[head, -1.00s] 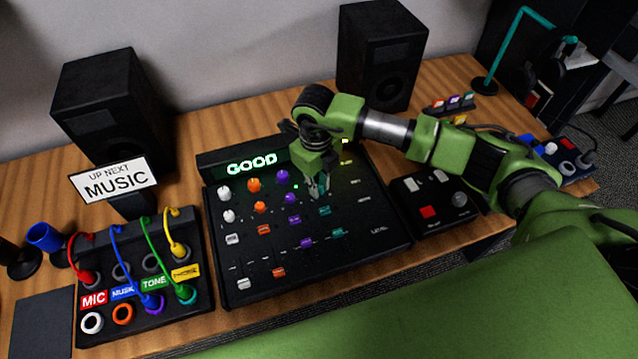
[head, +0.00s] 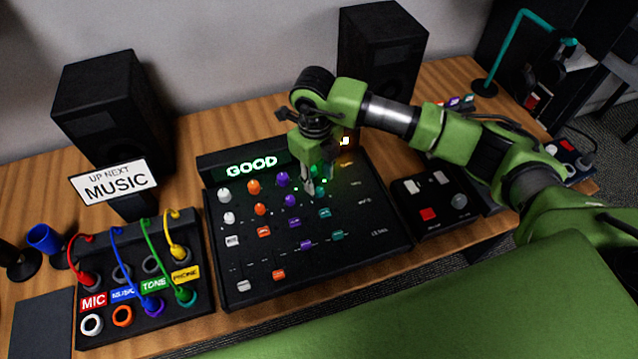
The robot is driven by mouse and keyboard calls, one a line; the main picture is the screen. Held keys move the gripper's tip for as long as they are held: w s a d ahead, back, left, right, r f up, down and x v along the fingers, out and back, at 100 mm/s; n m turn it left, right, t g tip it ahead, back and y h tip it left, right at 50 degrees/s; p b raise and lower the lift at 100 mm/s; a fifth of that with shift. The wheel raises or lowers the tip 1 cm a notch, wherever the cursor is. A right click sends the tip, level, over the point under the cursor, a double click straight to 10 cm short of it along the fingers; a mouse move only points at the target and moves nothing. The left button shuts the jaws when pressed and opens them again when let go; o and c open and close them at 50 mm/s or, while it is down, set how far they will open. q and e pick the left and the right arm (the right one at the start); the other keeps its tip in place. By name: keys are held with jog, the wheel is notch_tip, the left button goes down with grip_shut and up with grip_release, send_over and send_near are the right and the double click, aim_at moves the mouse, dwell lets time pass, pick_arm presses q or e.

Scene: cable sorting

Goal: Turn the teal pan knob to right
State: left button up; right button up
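The black mixer (head: 262,292) lies mid-table with white, orange, purple and teal columns of controls. Its display reads "GOOD". My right gripper (head: 308,188) points down over the upper right of the mixer, at the top of the purple and teal columns. Its fingertips are close together and small, so I cannot tell whether they are apart or shut. The teal pan knob (head: 320,188) shows just right of the fingertips, partly hidden by them. I cannot make out its pointer or any contact. My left gripper is out of view.
A patch box (head: 145,335) with coloured cables stands left of the mixer, below a "MUSIC" sign (head: 115,182). Two black speakers (head: 112,110) stand behind. A small button box (head: 430,190) is close on the right, under my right arm.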

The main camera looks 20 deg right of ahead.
aim_at(317, 191)
notch_tip(317, 191, up, 8)
jog(key=shift+a, duration=0.15)
jog(key=shift+s+f, duration=0.1)
dwell(0.5)
